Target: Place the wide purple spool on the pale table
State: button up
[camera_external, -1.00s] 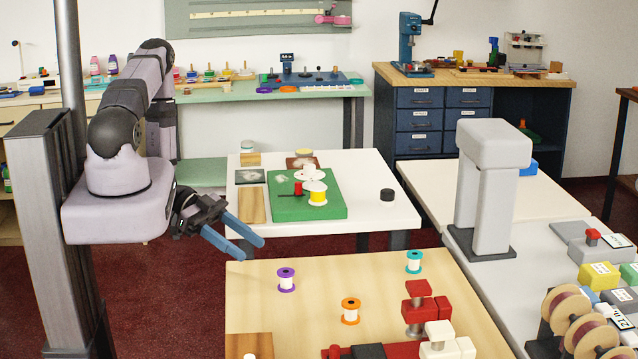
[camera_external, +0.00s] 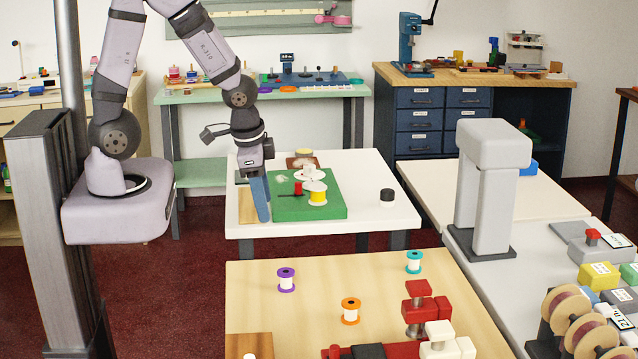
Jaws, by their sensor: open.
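A purple spool (camera_external: 286,280) with a white middle stands upright on the light wood table (camera_external: 320,278) in front. A white, pale table (camera_external: 380,222) stands behind it, with a green board on top. My gripper (camera_external: 264,217) points down with its blue fingers over the left part of the white table, beside the green board and in front of a brown wooden strip. It is open with nothing seen between the fingers, and it is apart from the purple spool. The fingers overlap in this view, so their gap is hidden.
The green board (camera_external: 290,208) holds a yellow spool (camera_external: 318,195) and a red piece. An orange spool (camera_external: 351,309), a teal spool (camera_external: 414,263) and a red fixture (camera_external: 418,308) share the wood table. The white table's front right is clear.

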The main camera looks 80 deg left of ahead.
jog(key=s+d+r+g+h, duration=0.1)
jog(key=s+d, duration=0.2)
jog(key=d, duration=0.2)
jog(key=s+d+r+n+h, duration=0.1)
jog(key=s+d+r, duration=0.1)
jog(key=d, duration=0.4)
jog(key=shift+s+r+g, duration=0.2)
jog(key=shift+s+g, duration=0.2)
jog(key=shift+s, duration=0.35)
